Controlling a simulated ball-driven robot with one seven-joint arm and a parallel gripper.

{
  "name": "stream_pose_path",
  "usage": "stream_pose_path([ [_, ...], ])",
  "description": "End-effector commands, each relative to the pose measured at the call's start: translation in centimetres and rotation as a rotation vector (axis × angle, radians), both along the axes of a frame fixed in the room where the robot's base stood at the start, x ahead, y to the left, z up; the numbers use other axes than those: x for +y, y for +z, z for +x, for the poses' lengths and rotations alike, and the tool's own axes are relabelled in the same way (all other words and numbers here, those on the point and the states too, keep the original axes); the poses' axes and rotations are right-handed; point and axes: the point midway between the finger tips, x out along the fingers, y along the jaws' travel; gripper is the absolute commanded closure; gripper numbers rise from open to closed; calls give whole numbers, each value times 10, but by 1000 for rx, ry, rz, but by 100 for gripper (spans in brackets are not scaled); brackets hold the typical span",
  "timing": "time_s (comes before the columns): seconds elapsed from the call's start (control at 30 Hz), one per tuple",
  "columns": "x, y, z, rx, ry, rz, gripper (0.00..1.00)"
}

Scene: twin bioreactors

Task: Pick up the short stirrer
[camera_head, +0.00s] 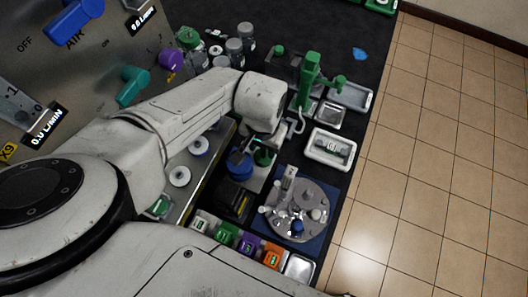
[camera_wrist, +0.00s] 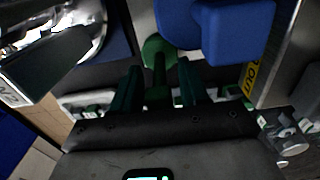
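My gripper (camera_wrist: 160,78) shows in the wrist view with its two dark green fingers apart. A green piece with a round end and a narrow stem (camera_wrist: 158,62) lies in line with the gap between them. I cannot tell whether its stem is between the fingers or beyond them, and no grip on it shows. In the head view a green piece (camera_head: 263,157) sits just below my wrist, beside a blue round part (camera_head: 240,165); the fingers are mostly hidden there by my arm. I cannot tell for certain which object is the short stirrer.
A large blue part (camera_wrist: 215,30) is close by in the wrist view. A grey round plate (camera_head: 297,210) with small parts, a white tray (camera_head: 330,148) and a green stand (camera_head: 310,80) are on the dark bench. Coloured boxes (camera_head: 248,243) line the near side. Tiled floor lies right.

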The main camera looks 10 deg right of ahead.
Motion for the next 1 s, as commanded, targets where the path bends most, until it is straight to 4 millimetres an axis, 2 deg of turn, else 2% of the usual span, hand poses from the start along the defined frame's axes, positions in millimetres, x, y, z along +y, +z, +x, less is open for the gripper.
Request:
stream_pose_path([
  [0.07,0,0,0,0,0,0,64],
  [0.43,0,0,0,0,0,0,99],
  [1.0,-1,3,1,-1,-1,-1,100],
])
